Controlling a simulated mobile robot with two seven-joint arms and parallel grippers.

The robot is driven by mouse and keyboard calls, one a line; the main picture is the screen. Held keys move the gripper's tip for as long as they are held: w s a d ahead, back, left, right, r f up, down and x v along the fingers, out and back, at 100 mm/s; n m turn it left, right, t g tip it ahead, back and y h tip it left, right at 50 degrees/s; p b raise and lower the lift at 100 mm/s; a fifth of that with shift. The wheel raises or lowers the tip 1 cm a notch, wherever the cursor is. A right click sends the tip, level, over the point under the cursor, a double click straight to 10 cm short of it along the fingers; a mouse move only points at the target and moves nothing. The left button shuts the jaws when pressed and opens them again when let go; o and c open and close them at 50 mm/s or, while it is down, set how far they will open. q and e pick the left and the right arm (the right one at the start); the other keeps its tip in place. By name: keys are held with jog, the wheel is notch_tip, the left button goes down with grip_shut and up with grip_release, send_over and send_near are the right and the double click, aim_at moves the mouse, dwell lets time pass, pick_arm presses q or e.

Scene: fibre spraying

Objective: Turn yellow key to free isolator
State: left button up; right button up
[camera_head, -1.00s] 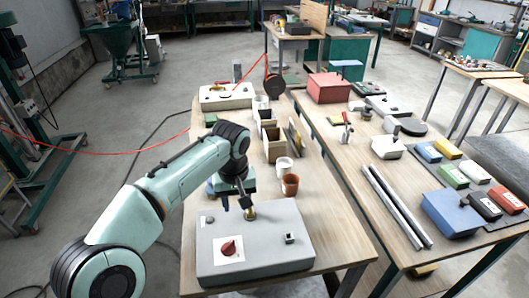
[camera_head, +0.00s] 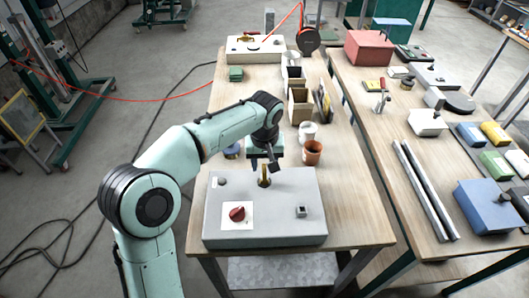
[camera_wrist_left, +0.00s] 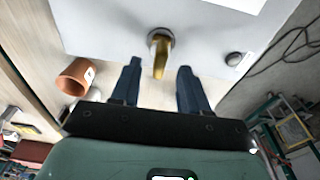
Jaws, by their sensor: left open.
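The grey isolator box (camera_head: 285,232) lies at the near end of the left workbench. A yellow-brass key (camera_head: 264,181) stands in its top towards the far edge; it also shows in the left wrist view (camera_wrist_left: 159,52). A red isolator knob (camera_head: 238,213) sits on a white plate on the box's front left. My left gripper (camera_head: 262,165) is just above and beside the key. In the left wrist view its two dark fingers (camera_wrist_left: 160,68) are apart, and the key shows in line with the gap between their tips, not gripped. My right gripper is out of view.
A brown cup (camera_head: 312,153) and a white cup (camera_head: 308,132) stand close behind the box. Wooden bins (camera_head: 300,107) stand farther back. A grey button (camera_head: 222,181) and a small black switch (camera_head: 301,211) are on the box. The second bench on the right carries a blue box (camera_head: 487,207).

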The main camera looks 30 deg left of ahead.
aim_at(264, 168)
pick_arm(q)
jog(key=shift+w+a+f, duration=0.1)
jog(key=shift+w+f, duration=0.05)
jog(key=shift+f, duration=0.8)
jog(key=shift+w+a+f, duration=0.1)
jog(key=shift+f, duration=0.85)
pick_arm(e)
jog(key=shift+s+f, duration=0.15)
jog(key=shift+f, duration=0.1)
pick_arm(q)
grip_shut()
jog(key=m, duration=0.4)
jog(key=shift+r+h+p, duration=0.15)
jog(key=shift+h+p, duration=0.15)
jog(key=m+p, duration=0.1)
jog(key=m, duration=0.3)
jog(key=shift+m+h, duration=0.3)
jog(key=shift+m, duration=0.9)
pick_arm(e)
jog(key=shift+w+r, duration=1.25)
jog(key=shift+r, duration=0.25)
pick_arm(q)
jog(key=shift+o, duration=0.4)
grip_release()
